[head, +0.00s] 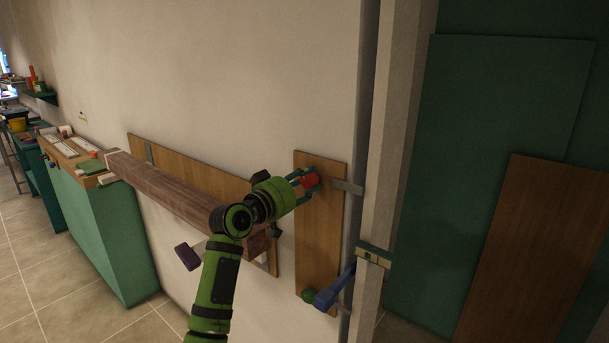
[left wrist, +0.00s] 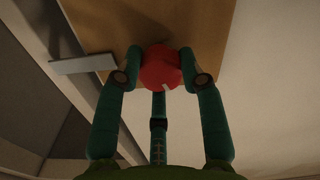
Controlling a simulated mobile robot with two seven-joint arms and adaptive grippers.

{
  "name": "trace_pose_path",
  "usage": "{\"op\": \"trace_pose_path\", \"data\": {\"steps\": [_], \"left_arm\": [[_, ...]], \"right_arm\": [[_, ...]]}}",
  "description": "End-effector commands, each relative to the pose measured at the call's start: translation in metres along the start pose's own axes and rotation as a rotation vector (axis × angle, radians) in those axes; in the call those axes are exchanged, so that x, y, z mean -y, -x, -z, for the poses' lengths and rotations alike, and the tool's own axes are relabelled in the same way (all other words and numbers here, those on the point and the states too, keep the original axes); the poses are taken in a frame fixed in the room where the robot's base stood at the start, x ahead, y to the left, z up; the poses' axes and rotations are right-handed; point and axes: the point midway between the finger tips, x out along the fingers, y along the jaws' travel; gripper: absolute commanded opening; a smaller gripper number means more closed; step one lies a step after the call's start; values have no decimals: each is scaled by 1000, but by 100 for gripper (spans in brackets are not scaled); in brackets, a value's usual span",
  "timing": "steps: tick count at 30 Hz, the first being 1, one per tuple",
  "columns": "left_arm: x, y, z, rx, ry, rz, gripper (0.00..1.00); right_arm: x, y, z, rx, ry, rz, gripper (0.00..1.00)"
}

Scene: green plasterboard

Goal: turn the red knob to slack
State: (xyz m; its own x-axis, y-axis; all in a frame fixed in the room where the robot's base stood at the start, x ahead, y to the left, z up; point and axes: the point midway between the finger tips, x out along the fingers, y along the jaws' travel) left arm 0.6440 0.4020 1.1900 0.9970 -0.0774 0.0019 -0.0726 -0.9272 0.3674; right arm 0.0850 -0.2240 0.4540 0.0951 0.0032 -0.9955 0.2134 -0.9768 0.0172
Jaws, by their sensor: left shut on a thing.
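The red knob (head: 310,180) sits on the upper part of an upright wooden board on the wall. My left gripper (head: 300,180) reaches it from the left and is shut on it. In the left wrist view the red knob (left wrist: 161,68) is between the green fingers of the gripper (left wrist: 160,75), with a finger on each side and one below. A small pale mark shows on the knob's lower edge. The fingers hide part of the knob's sides. My right gripper is not in view.
The wooden board (head: 315,235) also carries a blue lever (head: 333,289) and a green ball (head: 308,295) near its bottom. A pale post (head: 395,150) stands just right.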

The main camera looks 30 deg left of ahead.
Motion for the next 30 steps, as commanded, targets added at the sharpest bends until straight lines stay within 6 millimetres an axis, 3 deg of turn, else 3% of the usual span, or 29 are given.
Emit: {"op": "trace_pose_path", "data": {"steps": [15, 30], "left_arm": [[-2, -1, 1, 7, 466, 0, 6], [-3, -1, 0, 2, 676, -3, 6]], "right_arm": [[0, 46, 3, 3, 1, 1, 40], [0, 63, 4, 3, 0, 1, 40]]}}
